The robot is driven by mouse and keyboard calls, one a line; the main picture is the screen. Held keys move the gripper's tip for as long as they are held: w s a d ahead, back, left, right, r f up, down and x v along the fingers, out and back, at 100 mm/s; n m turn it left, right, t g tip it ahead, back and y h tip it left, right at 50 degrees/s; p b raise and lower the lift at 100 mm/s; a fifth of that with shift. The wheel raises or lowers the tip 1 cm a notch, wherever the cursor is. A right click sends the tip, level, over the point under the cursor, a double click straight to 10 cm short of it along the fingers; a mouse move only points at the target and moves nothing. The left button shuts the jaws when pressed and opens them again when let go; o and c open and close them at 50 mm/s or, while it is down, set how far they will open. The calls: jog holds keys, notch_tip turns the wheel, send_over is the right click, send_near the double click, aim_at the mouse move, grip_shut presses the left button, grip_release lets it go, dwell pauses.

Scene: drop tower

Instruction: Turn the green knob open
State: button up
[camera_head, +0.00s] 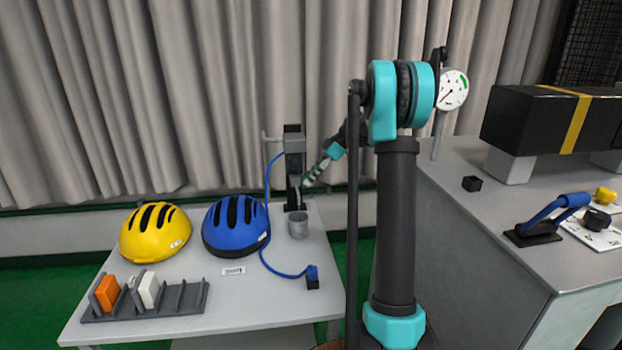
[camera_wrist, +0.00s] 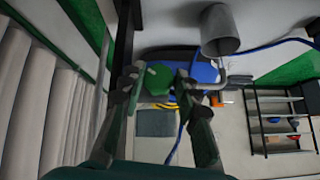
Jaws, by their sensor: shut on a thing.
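The green knob (camera_wrist: 158,77) shows in the wrist view between the two fingertips of my gripper (camera_wrist: 159,84), which is shut on it. In the head view my gripper (camera_head: 310,178) reaches down and left to the small dark and grey stand (camera_head: 293,142) at the back of the white table. The knob is not clear in the head view, where the gripper covers that spot. A grey metal cup (camera_head: 298,226) stands in front of the stand; it also shows at the top of the wrist view (camera_wrist: 219,33).
A blue hose (camera_head: 267,215) runs from the stand across the table (camera_head: 220,312). A blue helmet (camera_head: 232,245) and a yellow helmet (camera_head: 152,238) lie left. A grey rack (camera_head: 185,303) holds orange and white blocks in front. A grey counter (camera_head: 465,215) stands right.

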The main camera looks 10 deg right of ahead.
jog(key=shift+w+m+g, duration=0.3)
jog(key=shift+m+g, duration=0.3)
jog(key=shift+g, duration=0.7)
jog(key=o, duration=1.1)
jog(key=shift+o, duration=0.2)
jog(key=v, duration=1.2)
jog(key=shift+w+f, duration=0.15)
